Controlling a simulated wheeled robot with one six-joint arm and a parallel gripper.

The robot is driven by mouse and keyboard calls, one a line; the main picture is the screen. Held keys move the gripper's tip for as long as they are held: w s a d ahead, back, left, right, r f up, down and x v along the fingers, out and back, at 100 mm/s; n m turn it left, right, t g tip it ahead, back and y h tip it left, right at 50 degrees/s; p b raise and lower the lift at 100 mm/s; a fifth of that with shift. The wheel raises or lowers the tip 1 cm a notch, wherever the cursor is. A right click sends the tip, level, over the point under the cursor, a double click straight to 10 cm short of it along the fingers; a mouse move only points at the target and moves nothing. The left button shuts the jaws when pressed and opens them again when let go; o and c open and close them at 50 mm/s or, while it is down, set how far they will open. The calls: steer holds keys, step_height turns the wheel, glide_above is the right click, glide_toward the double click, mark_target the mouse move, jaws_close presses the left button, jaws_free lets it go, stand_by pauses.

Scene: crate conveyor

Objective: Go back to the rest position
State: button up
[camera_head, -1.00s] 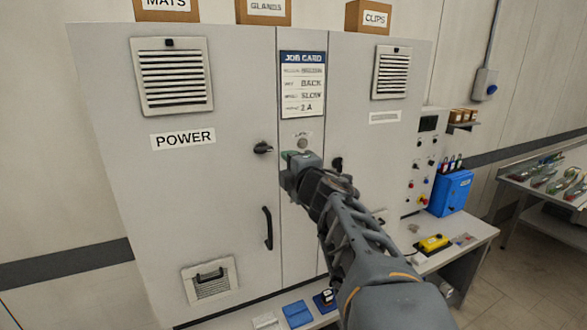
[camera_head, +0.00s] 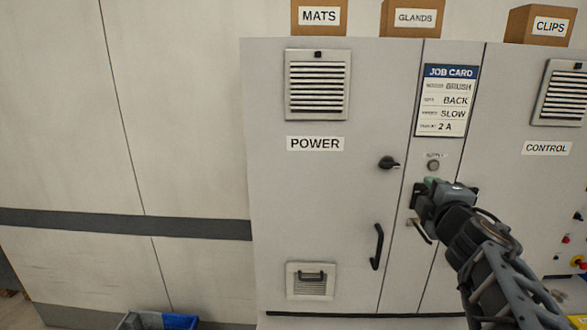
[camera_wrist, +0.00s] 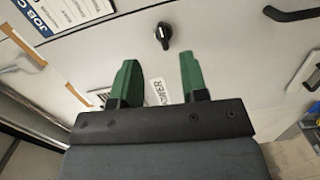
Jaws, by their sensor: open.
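My gripper (camera_head: 430,190) is in front of the narrow middle panel of the grey cabinet (camera_head: 262,190), just below the job card (camera_head: 447,100) and the round supply fitting (camera_head: 433,165). In the wrist view its two green fingers (camera_wrist: 157,82) stand apart with nothing between them. The cabinet face with a black rotary knob (camera_wrist: 164,35) lies beyond the fingertips. The knob also shows in the head view (camera_head: 388,162), left of my gripper. I cannot tell the exact gap between my gripper and the panel.
Black door handles (camera_head: 376,246) stick out from the cabinet front. Boxes labelled MATS (camera_head: 318,18), GLANDS (camera_head: 411,18) and CLIPS (camera_head: 542,26) stand on top. A blue bin (camera_head: 160,321) is on the floor at the lower left. The wall left of the cabinet is clear.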

steer(key=s+d+f+m+g+h, duration=0.1)
steer(key=s+f+m+g+h, duration=0.2)
steer(key=f+m, duration=0.4)
steer(key=s+d+f+m+g, duration=0.1)
steer(key=s+f+m+g, duration=0.2)
steer(key=f+m+g, duration=0.35)
steer(key=s+a+f+g+y, duration=0.1)
steer(key=s+a+f+y, duration=0.1)
steer(key=a, duration=0.4)
steer(key=s+a+f+g+y, duration=0.1)
steer(key=s+a+f+y, duration=0.1)
steer(key=a+f, duration=0.2)
steer(key=s+a+f+m+g+y, duration=0.1)
steer(key=s+a+f+y, duration=0.1)
steer(key=a, duration=0.6)
steer(key=shift+s+f+y, duration=0.4)
steer(key=shift+f+y, duration=0.05)
steer(key=shift+y, duration=0.05)
